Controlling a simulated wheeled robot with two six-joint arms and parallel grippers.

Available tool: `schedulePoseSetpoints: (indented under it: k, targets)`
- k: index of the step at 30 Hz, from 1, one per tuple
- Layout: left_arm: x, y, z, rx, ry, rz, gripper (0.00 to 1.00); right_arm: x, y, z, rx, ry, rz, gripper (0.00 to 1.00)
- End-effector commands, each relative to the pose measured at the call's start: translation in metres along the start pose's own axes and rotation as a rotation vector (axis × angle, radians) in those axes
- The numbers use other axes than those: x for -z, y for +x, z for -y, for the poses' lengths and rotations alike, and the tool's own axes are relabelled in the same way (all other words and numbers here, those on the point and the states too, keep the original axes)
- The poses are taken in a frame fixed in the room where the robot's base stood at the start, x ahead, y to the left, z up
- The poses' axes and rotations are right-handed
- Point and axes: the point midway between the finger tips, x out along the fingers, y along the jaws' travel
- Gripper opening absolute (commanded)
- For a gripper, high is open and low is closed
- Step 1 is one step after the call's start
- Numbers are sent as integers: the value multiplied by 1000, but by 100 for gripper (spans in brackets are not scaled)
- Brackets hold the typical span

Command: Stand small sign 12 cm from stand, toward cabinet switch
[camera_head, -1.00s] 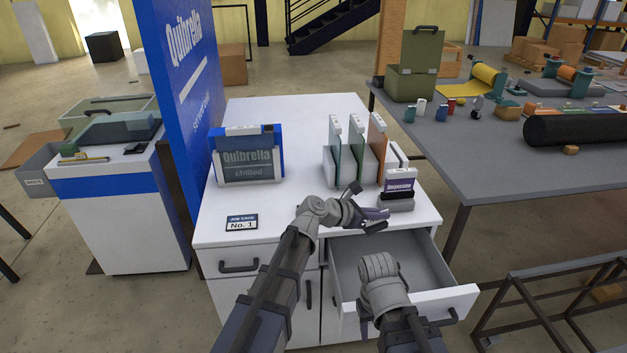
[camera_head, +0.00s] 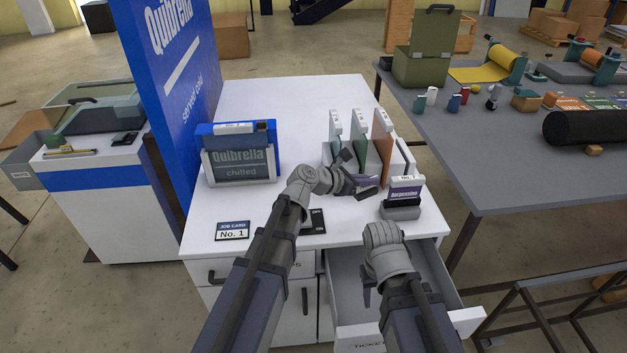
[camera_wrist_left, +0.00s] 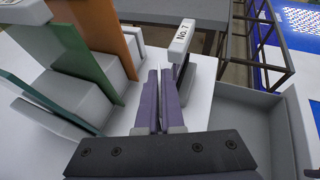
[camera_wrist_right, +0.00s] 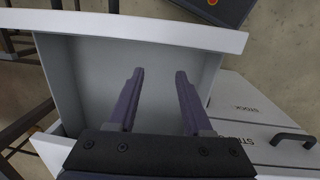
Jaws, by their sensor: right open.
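A small purple sign (camera_head: 406,188) with a white "No. 7" cap stands upright in a dark grey stand (camera_head: 401,210) at the right front of the white cabinet top. In the left wrist view the sign's cap (camera_wrist_left: 181,42) is just beyond the fingers. A black switch (camera_head: 314,222) lies near the front edge, partly behind my left arm. My right gripper (camera_wrist_right: 158,75) is open and empty, pointing down over the open drawer.
The open drawer (camera_head: 440,275) juts out at the cabinet's front right. Several upright panels in white holders (camera_head: 336,130) stand behind my left gripper. A blue-grey Quibrella box (camera_head: 240,160) and a job card (camera_head: 232,231) are at left. The back of the top is clear.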

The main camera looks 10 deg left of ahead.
Motion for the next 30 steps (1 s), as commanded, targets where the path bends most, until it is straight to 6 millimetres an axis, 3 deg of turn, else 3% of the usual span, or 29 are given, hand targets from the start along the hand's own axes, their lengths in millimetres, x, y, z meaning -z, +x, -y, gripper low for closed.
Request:
schedulePoseSetpoints:
  k: [8,21,30]
  targets:
    - [4,2,0,0,0,0,0,0,4,0,0,0,0,50]
    - [58,24,0,0,0,0,0,3,62,6,0,-1,0,50]
    - [63,26,0,1,0,0,0,4,68,6,0,-1,0,50]
